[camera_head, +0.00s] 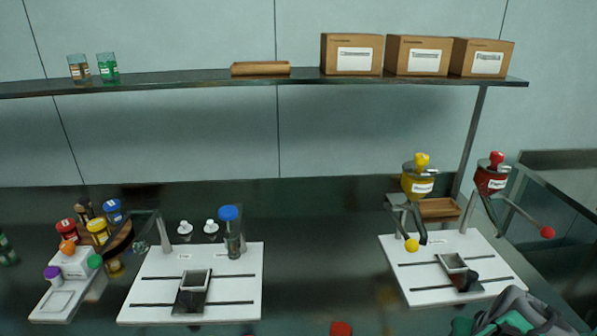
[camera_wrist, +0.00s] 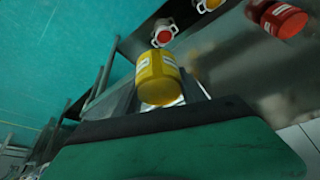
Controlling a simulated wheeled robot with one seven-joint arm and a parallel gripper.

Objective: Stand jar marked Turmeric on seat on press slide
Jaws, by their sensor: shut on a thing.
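My gripper (camera_wrist: 157,98) is shut on a yellow jar (camera_wrist: 156,76) in the wrist view. The jar has a pale label that I cannot read, so I cannot confirm that it says Turmeric. In the head view only grey and green parts of my arm show at the lower right, and the held jar cannot be made out. A square grey seat (camera_head: 454,262) is on the right white board (camera_head: 410,292). A similar seat (camera_head: 195,279) is on the left white board (camera_head: 140,310). I cannot tell which is the press slide.
Yellow (camera_head: 418,185) and red (camera_head: 490,181) hoppers with ball-ended levers stand over the right board. A shelf (camera_head: 200,78) holds boxes above. The counter between the boards is mostly clear.

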